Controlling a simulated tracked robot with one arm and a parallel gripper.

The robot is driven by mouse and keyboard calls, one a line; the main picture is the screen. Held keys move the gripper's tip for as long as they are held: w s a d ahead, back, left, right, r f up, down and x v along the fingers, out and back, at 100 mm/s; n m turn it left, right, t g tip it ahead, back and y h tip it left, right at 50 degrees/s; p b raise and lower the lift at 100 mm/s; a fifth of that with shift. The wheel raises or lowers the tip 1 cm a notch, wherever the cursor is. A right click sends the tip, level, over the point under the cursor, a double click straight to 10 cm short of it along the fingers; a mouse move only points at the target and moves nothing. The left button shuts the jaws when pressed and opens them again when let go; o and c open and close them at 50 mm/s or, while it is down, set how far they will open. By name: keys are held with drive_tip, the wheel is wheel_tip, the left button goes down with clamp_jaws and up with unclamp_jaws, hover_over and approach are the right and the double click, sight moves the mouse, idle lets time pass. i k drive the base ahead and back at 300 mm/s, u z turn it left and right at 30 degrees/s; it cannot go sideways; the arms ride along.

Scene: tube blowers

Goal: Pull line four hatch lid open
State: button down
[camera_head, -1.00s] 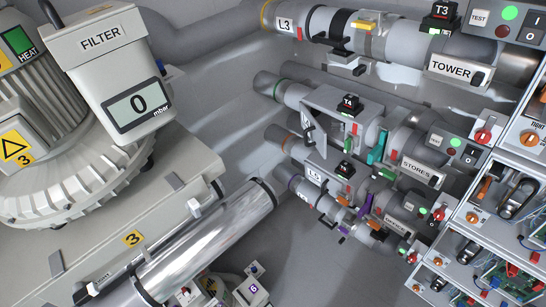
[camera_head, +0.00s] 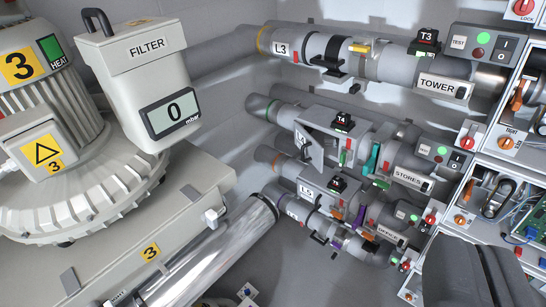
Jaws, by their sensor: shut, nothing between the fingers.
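The line four hatch box (camera_head: 350,122) is a grey housing on the second pipe from the top, right of centre, with a black T4 tag (camera_head: 342,121) on top. Its lid (camera_head: 314,150) is a grey panel at the box's left front, with a dark handle (camera_head: 304,153). The lid looks tilted out from the box, but how far it stands open is hard to tell. The L4 label (camera_head: 300,137) is partly covered by the lid. My gripper (camera_head: 480,275) shows dark grey at the bottom right, shut and empty, well apart from the lid.
The L3 pipe (camera_head: 310,48) runs above and the L5 pipe (camera_head: 290,170) below. A blower with a filter box (camera_head: 150,75) reading 0 mbar fills the left. Open electrical cabinets (camera_head: 500,195) stand at the right. Bare grey floor (camera_head: 300,270) shows at the bottom centre.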

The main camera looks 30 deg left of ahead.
sight(303, 148)
drive_tip(key=z, duration=0.05)
drive_tip(key=i, duration=1)
drive_tip(key=u, duration=0.1)
